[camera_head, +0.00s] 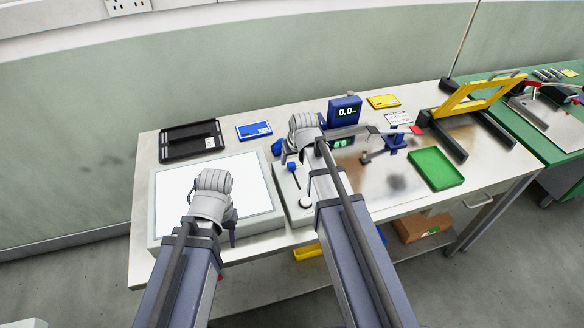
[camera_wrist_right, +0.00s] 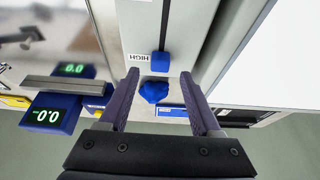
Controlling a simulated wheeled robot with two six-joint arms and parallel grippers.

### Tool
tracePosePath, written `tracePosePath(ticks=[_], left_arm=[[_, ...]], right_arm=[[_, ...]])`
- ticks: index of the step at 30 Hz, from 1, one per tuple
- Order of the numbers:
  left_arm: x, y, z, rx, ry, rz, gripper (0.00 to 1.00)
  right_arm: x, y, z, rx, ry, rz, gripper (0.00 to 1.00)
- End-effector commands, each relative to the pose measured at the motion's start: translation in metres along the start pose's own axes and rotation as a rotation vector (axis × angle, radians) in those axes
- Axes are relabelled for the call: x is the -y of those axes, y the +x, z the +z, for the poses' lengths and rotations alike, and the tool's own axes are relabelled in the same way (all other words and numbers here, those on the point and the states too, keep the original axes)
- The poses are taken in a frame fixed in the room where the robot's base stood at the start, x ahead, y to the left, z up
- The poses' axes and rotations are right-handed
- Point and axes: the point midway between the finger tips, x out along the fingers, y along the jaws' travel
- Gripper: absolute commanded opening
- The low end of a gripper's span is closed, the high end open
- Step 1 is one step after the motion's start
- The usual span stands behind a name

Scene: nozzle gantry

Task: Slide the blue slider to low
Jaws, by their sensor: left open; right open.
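The blue slider (camera_head: 294,167) sits at the far end of its dark slot on a grey control panel (camera_head: 280,187). In the right wrist view the slider (camera_wrist_right: 159,63) is beside a label reading HIGH. A rounded blue knob (camera_wrist_right: 154,91) is just beyond that end of the panel. My right gripper (camera_wrist_right: 159,75) is open, with its two fingers apart on either side of the slider and knob, gripping nothing. In the head view its wrist partly covers the panel's far end. My left gripper (camera_head: 232,235) is open and empty over the white lit board's right edge. No LOW label is readable.
A white lit board (camera_head: 180,198) lies left of the panel. A blue display (camera_head: 345,109) reading 0.0 stands behind. A black tray (camera_head: 190,141) is at the back left, a green tray (camera_head: 435,169) to the right. A yellow frame (camera_head: 480,95) stands farther right.

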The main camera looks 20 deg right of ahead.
Motion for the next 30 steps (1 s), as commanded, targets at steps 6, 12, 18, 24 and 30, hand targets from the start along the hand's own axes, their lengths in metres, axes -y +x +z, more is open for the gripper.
tracePosePath(ticks=[6,12,18,24,30], left_arm=[[-0.003,0.03,-0.002,0.0,0.0,0.0,0.5],[-0.003,0.033,-0.002,0.0,0.0,0.0,0.5],[-0.003,0.032,-0.002,0.0,0.0,0.0,0.5],[-0.003,0.032,-0.002,0.0,0.0,0.0,0.5],[-0.003,0.032,-0.002,0.0,0.0,0.0,0.5]], right_arm=[[0.0,0.032,0.001,0.0,0.0,0.0,0.65],[0.0,0.036,0.0,0.0,0.0,0.0,0.65],[0.0,0.035,0.0,0.0,0.0,0.0,0.63],[0.0,0.035,0.0,0.0,0.0,0.0,0.4],[0.0,0.035,0.0,0.0,0.0,0.0,0.18]])
